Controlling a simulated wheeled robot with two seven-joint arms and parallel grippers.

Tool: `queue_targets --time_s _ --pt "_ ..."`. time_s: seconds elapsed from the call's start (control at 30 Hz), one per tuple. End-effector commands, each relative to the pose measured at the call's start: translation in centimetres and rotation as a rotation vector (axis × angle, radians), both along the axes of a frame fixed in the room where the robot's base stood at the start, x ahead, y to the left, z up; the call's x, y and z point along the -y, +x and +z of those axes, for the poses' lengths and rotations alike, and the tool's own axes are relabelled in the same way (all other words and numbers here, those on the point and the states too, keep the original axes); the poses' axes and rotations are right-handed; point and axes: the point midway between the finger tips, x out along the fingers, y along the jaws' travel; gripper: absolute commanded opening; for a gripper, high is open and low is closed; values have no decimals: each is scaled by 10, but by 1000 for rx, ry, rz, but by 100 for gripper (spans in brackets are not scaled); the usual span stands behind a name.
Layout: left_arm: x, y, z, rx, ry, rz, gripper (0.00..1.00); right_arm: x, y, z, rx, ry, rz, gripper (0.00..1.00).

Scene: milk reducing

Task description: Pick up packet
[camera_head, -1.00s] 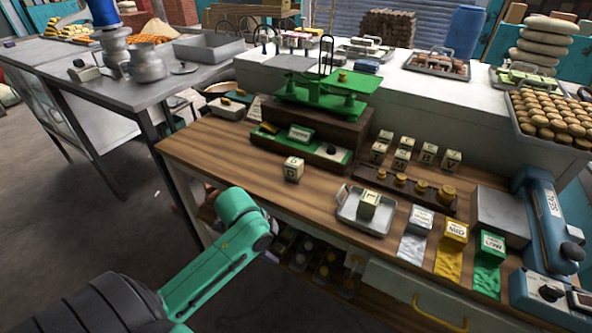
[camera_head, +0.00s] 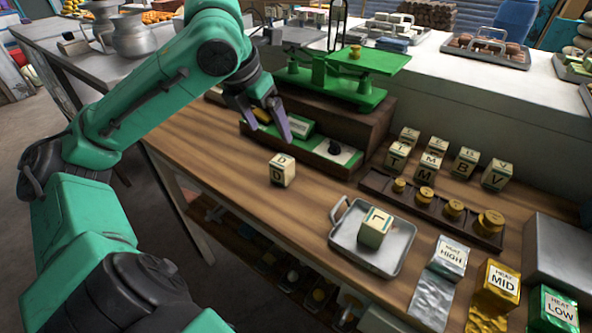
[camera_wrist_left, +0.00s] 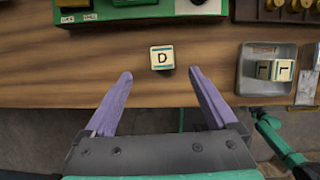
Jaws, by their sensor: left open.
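My left gripper (camera_head: 268,126) is open and empty, with purple fingers, above the wooden table near the green scale. In the left wrist view its fingertips (camera_wrist_left: 160,74) are spread, and a cream cube marked D (camera_wrist_left: 162,57) shows just beyond the gap between them. In the head view that cube (camera_head: 283,170) stands alone on the table. A silver packet marked HEAT HIGH (camera_head: 437,282), a gold packet marked MID (camera_head: 493,295) and a green packet marked LOW (camera_head: 548,315) are at the lower right, away from the gripper. My right gripper is not seen.
A metal tray (camera_head: 342,238) holds a lettered cube (camera_head: 376,228). A dark rack (camera_head: 376,184) carries brass weights, with several lettered cubes behind it. The green scale (camera_head: 352,90) stands at the back. Bare wood surrounds the D cube.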

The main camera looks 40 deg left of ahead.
Motion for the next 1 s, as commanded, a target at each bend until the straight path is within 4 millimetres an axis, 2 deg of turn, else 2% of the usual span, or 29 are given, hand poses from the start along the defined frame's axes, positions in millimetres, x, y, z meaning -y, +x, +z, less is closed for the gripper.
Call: queue_targets --time_s 0.13,0.27,0.37,0.6,0.7,0.87,0.9,0.97,1.0 --pt "0 13 -38 -9 -5 0 91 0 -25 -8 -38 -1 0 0" --pt "-1 25 -64 -7 -4 2 91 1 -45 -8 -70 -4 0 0" --pt "-2 30 -76 -4 -2 2 91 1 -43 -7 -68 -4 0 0" --pt "1 45 -112 -5 -4 4 91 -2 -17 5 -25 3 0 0" --pt "0 49 -123 -2 -3 3 91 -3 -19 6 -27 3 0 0" --pt "1 50 -125 -1 -2 3 91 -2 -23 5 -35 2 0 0" --pt "1 50 -125 -1 -2 3 87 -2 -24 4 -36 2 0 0" --pt "1 50 -125 -1 -2 3 64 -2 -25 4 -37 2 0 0" --pt "1 50 -125 -1 -2 3 49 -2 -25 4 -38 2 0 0"
